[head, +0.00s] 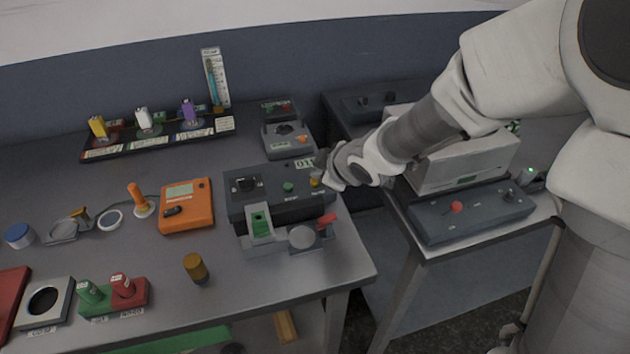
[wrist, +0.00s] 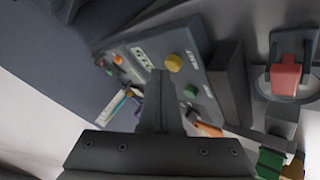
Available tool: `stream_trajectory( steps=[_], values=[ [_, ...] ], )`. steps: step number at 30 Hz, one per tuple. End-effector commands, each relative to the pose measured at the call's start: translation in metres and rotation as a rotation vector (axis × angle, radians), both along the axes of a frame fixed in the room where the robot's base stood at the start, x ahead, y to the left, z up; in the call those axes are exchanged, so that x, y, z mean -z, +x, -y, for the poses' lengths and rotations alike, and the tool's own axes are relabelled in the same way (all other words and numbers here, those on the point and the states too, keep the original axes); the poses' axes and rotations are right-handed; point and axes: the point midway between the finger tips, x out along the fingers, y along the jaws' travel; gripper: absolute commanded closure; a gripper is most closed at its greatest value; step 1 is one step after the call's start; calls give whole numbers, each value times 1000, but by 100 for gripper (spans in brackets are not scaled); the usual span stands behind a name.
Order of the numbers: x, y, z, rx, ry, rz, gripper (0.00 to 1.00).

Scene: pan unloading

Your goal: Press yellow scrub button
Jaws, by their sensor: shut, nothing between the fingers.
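The yellow button (head: 315,181) is a small round knob at the right end of a dark control box (head: 262,186). In the wrist view the yellow button (wrist: 179,62) shows whole, just beyond and right of my fingertips. A green button (head: 288,187) sits beside it on the same panel; it also shows in the wrist view (wrist: 191,91). My gripper (wrist: 161,73) is shut and empty, its fingers over the panel close to the yellow button. I cannot tell whether they touch anything. In the head view the fingertips are hard to make out.
A red-topped lever (head: 327,219) and a round metal plate (head: 302,237) stand at the box's front. An orange meter (head: 187,205) lies to its left. A grey device (head: 288,139) stands behind. To the right, a second table holds a large grey machine (head: 465,160).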

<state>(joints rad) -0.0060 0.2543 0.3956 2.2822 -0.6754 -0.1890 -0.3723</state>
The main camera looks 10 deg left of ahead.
Motion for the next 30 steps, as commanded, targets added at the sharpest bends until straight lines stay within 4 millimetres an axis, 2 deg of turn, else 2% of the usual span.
stream_trajectory(
  steps=[30],
  values=[
    [9,0,0,0,0,0,100]
  ],
)
